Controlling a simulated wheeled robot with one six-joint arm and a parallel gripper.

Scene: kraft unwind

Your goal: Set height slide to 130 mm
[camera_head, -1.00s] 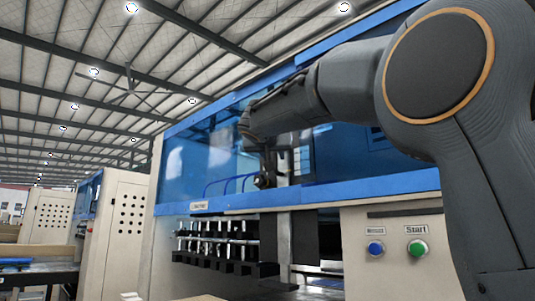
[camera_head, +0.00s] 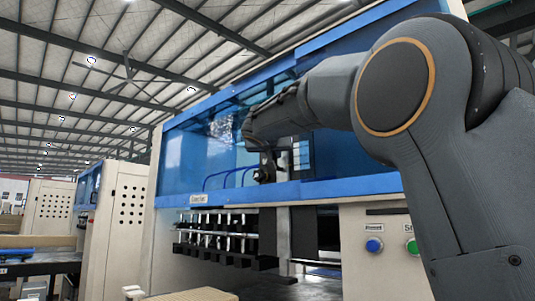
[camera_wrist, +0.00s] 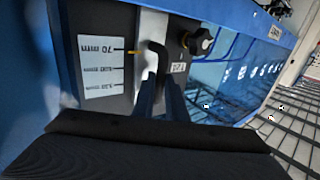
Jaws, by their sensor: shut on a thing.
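The height slide's black bent handle (camera_wrist: 158,58) shows in the wrist view, in front of a pale vertical slot. My gripper (camera_wrist: 160,100) is shut on this handle; the fingers hide its lower part. A yellow pointer (camera_wrist: 137,52) beside the handle lies about level with the 70 mm mark. The white scale (camera_wrist: 101,65) has 70 mm at the top and further marks below, blurred. A black knob (camera_wrist: 200,42) sits to the right of the handle. In the head view my gripper (camera_head: 268,158) is at the machine's blue front, its fingertips mostly hidden.
The machine's blue window panel (camera_head: 195,155) surrounds the slide area. A row of black and metal fittings (camera_head: 215,235) hangs below it at the left. A blue button (camera_head: 374,245) and a green button (camera_head: 411,246) sit on the front at lower right.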

